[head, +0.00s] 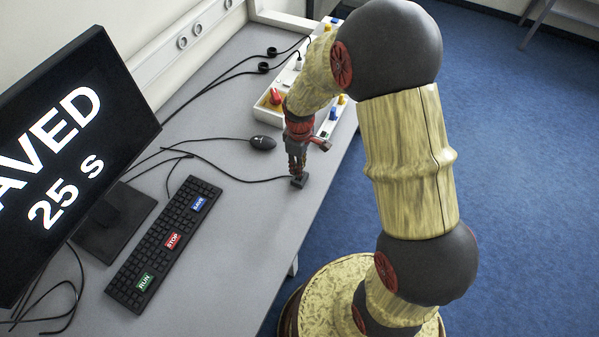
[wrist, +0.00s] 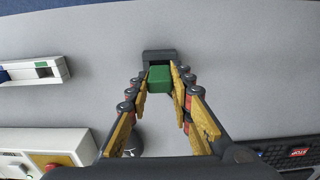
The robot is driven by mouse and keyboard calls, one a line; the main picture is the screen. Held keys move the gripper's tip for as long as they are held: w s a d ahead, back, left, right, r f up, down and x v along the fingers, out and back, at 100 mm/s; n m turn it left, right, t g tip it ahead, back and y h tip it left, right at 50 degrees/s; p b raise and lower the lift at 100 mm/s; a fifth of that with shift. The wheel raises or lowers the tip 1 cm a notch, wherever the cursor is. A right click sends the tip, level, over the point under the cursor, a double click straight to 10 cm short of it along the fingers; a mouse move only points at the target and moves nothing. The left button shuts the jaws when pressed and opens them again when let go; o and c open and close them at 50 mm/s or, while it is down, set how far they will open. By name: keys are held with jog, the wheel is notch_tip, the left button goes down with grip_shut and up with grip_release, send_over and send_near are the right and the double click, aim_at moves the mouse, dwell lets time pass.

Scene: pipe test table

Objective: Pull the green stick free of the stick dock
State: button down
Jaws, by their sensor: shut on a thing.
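The green stick (wrist: 159,78) shows as a small green block between the two fingers in the wrist view. My gripper (wrist: 159,73) is shut on it from both sides. The stick dock (wrist: 158,55) is a small dark block directly beyond the stick. I cannot tell whether the stick still sits in it. In the head view my gripper (head: 298,167) points down at the dock (head: 299,181), which stands on the grey table near its right edge. The stick is hidden there by the fingers.
A black keyboard (head: 165,243) with RUN, STOP and SAVE keys lies to the left. A mouse (head: 262,142) and its cable lie behind the dock. A white panel with a red knob (head: 275,97) stands farther back. A monitor (head: 75,160) reads "25 s".

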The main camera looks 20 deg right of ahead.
jog(key=shift+r, duration=0.4)
jog(key=shift+r+p, duration=3.25)
jog(key=shift+r, duration=0.75)
